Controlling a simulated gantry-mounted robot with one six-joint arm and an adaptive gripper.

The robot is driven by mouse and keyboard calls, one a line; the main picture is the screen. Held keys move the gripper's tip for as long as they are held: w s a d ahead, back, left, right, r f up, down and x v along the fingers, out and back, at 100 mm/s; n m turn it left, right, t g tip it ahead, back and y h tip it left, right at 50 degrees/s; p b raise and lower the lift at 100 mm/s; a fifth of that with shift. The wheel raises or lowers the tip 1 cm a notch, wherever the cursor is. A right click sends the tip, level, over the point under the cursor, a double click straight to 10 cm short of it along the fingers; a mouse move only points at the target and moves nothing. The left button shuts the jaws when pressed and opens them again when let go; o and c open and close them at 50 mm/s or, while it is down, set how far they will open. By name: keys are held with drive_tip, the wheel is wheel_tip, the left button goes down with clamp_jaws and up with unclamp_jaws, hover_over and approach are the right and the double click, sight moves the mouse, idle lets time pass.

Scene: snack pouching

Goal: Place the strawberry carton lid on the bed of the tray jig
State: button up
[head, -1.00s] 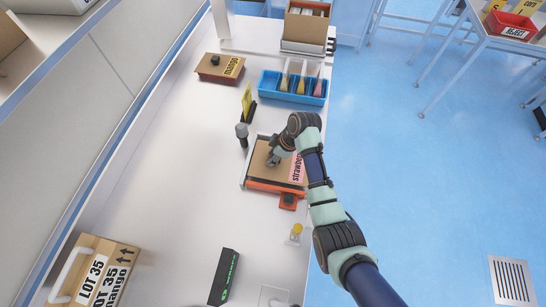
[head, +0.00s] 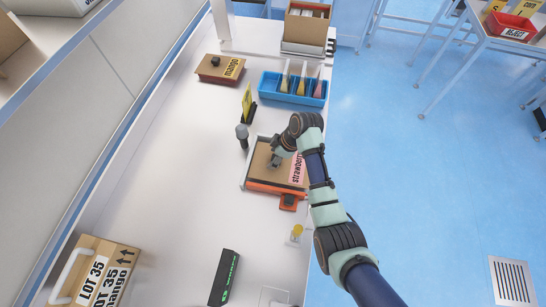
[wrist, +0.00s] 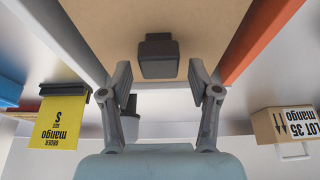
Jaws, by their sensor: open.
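The strawberry carton lid (head: 262,168) is a flat brown panel with a pink strawberry label at its right side. It lies within the tray jig (head: 275,188), which has orange edging and a pale left side. In the wrist view the lid's (wrist: 105,25) dark block-shaped knob (wrist: 158,57) stands between my fingertips. My gripper (head: 275,162) is over the lid, and in the wrist view its two fingers (wrist: 160,76) are open, with gaps on both sides of the knob. The arm and gripper hide part of the lid in the head view.
A grey-topped post (head: 242,134) and a yellow order sign (head: 247,100) stand close behind the jig. A blue bin (head: 292,88) with pouches and a mango lid (head: 220,68) are farther back. A mango carton (head: 98,272) and black display (head: 224,277) are nearer. Table left of the jig is clear.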

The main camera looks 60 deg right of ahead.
sight(285, 165)
drive_tip(key=a+p+v, duration=0.1)
drive_tip(key=v, duration=0.9)
drive_tip(key=shift+s+d+r, duration=0.25)
drive_tip(key=shift+d+r, duration=0.1)
drive_tip(key=shift+d, duration=0.15)
drive_tip(key=w+a+r+t+h, duration=0.1)
drive_tip(key=w+a+r, duration=0.2)
drive_tip(key=w+a, duration=0.45)
drive_tip(key=w+a+r+t+h, duration=0.15)
drive_tip(key=w+a, duration=0.35)
drive_tip(key=a, duration=0.6)
drive_tip(key=s+a+r+m+t, duration=0.1)
drive_tip(key=a+r+t, duration=0.1)
drive_tip(key=a+r, duration=0.2)
drive_tip(key=a+r+t+y, duration=0.1)
drive_tip(key=a+r, duration=0.3)
drive_tip(key=a, duration=0.6)
drive_tip(key=s+a+r+m+t, duration=0.1)
drive_tip(key=a+r+t, duration=0.2)
drive_tip(key=a, duration=0.5)
drive_tip(key=shift+s+r+m, duration=0.3)
drive_tip(key=shift+r, duration=0.6)
drive_tip(key=shift+a+y, duration=0.1)
drive_tip(key=shift+y, duration=0.15)
